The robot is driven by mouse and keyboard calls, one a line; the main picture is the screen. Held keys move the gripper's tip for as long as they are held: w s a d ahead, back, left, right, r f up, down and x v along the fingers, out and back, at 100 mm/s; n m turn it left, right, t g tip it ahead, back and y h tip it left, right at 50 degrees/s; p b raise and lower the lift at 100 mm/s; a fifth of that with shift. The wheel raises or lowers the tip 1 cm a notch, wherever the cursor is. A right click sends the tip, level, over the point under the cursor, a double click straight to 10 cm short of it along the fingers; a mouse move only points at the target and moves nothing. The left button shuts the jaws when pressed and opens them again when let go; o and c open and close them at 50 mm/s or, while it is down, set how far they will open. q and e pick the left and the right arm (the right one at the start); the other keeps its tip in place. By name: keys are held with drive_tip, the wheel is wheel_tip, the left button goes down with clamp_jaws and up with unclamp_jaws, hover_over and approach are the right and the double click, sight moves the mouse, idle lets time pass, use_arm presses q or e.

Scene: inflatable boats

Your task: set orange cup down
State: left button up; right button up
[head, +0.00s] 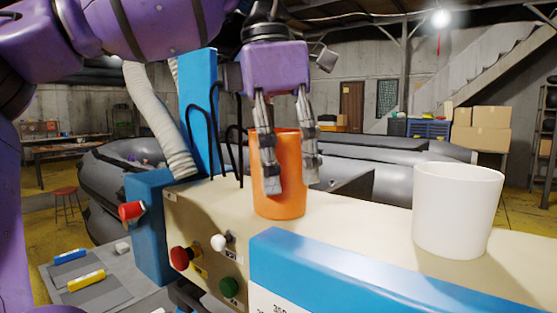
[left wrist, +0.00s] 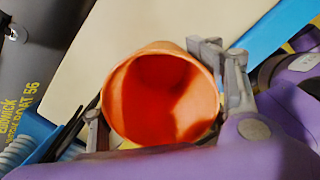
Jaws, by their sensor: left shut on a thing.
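An orange cup (head: 279,200) stands upright at the cream top of a machine in the head view. My left gripper (head: 286,180) comes down from above with its fingers on either side of the cup, shut on it. The left wrist view looks into the cup's open mouth (left wrist: 162,98), with one finger (left wrist: 237,80) at its right side and the other at its left. The cup's base is at or very near the cream surface; I cannot tell whether it touches. My right gripper is not in view.
A white cup (head: 456,212) stands on the cream top (head: 361,219) to the right, with free surface between the cups. Black cables and a blue post (head: 198,110) rise behind left. Red and green buttons are on the front panel.

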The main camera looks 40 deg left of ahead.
use_arm(q)
drive_tip(key=o, duration=1.2)
drive_tip(key=shift+f, duration=0.15)
drive_tip(key=r, duration=0.4)
drive_tip(key=s+r, duration=0.1)
drive_tip(key=r, duration=0.7)
drive_tip(key=shift+s+a+r, duration=0.15)
drive_tip(key=shift+a, duration=0.1)
